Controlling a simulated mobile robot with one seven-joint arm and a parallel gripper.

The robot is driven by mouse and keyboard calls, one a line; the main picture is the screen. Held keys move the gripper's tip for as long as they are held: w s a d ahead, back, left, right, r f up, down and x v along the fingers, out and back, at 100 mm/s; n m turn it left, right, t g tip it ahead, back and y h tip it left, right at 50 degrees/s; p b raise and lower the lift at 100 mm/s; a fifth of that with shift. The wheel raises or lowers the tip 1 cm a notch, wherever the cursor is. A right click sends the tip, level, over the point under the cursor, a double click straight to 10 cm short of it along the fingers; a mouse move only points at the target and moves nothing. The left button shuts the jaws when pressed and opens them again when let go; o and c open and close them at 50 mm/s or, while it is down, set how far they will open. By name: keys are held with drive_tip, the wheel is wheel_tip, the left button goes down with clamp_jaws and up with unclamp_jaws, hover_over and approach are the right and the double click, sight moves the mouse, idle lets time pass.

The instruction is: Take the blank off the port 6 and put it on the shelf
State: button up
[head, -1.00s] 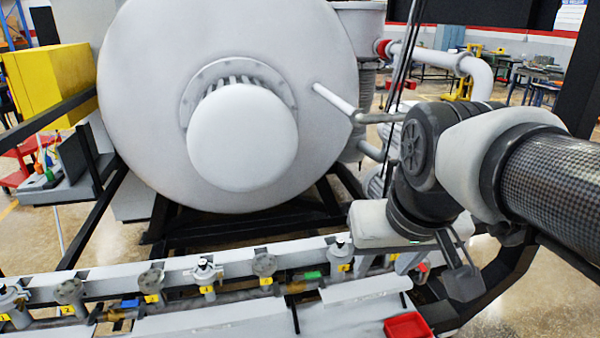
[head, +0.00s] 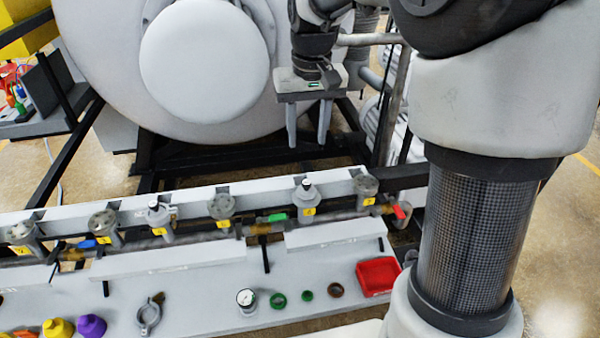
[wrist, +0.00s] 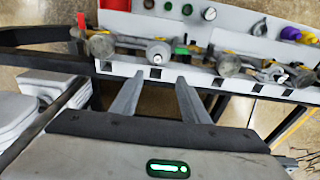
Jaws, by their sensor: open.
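Port 6 (head: 309,212) is in the row of ports along the grey rail, marked by a yellow label. Its blank (head: 305,187) is a grey cap with a small dark top, seated upright on the port. In the wrist view the blank (wrist: 158,54) shows pale and round beyond the fingertips, roughly in line with the gap between them. My gripper (head: 308,140) is open and empty, fingers down, on the furnace side of the row and apart from the blank. Its fingers also show in the wrist view (wrist: 160,80). The pale shelf (head: 200,292) lies in front of the row.
Neighbouring ports 5 (head: 222,206) and 7 (head: 366,186) stand close on either side. The shelf carries a gauge (head: 246,299), green rings, a clamp (head: 149,315), coloured caps and a red tray (head: 378,276). Bare room shows between clamp and gauge. The white furnace (head: 100,70) stands behind.

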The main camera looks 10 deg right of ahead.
hover_over(307, 182)
drive_tip(key=s, duration=0.1)
wheel_tip(307, 182, down, 9)
drive_tip(key=shift+w+f, duration=0.2)
drive_tip(key=shift+f, duration=1.3)
drive_tip(key=shift+w+f, duration=0.2)
drive_tip(key=shift+f, duration=1.25)
clamp_jaws()
